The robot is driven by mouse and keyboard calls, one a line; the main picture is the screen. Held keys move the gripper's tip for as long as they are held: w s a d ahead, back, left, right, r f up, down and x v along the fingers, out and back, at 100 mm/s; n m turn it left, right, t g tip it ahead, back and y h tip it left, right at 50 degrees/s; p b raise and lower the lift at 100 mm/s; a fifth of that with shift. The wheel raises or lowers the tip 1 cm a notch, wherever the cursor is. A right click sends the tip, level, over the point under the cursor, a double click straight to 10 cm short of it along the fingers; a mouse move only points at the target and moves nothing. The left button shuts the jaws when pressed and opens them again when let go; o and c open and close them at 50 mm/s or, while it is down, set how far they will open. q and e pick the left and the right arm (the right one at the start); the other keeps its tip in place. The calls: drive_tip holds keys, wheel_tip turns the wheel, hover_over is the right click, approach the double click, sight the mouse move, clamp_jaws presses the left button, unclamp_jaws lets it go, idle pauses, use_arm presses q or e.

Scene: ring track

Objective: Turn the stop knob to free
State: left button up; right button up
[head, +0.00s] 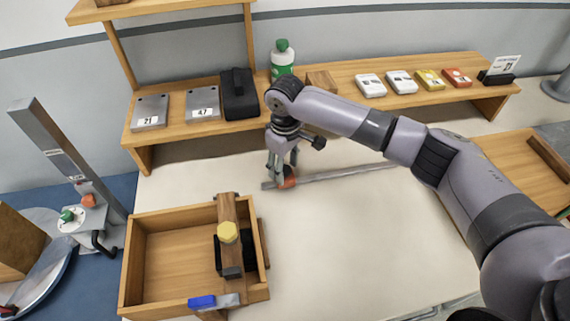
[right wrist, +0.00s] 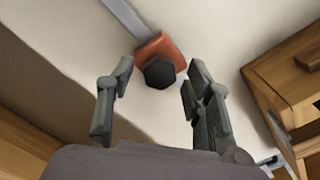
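An orange stop block (right wrist: 156,47) with a black faceted knob (right wrist: 160,73) sits on a grey metal rail (right wrist: 124,16). In the head view the orange block (head: 287,183) is at the left part of the rail (head: 345,174) on the white table. My right gripper (head: 281,172) points down over the block. In the right wrist view my right gripper (right wrist: 160,67) is open, with one finger on each side of the knob and visible gaps to both. The knob's marking, if any, cannot be read. My left gripper is not in view.
A wooden shelf (head: 330,93) with boxes and a green-capped bottle (head: 282,60) runs behind.

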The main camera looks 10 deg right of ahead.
clamp_jaws()
idle(0.4)
drive_tip(key=shift+r, duration=0.1)
